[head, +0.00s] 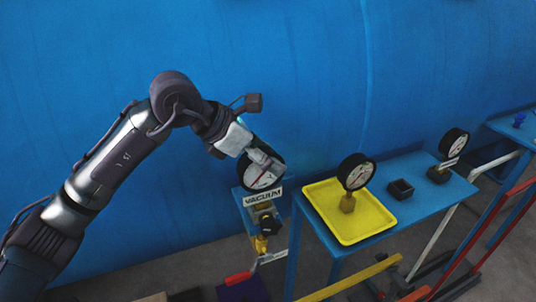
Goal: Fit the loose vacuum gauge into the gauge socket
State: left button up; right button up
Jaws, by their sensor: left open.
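A round white-faced gauge with a black rim (262,176) stands upright just above a white VACUUM label (262,197), on a blue bracket in front of the blue vessel. The label hides its lower end, so I cannot tell whether it is seated in a socket. My left gripper (264,160) is open at the top of this gauge, its fingers overlapping the dial; contact is unclear. A second gauge (356,172) with a brass stem stands upright in a yellow tray (330,222). My right gripper is out of view.
Below the label are a dark fitting, a brass valve and a red lever (238,278). The blue vessel wall (300,60) stands close behind.

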pick_arm(q)
jog(key=v, duration=1.2)
jog(key=shift+d, duration=0.1)
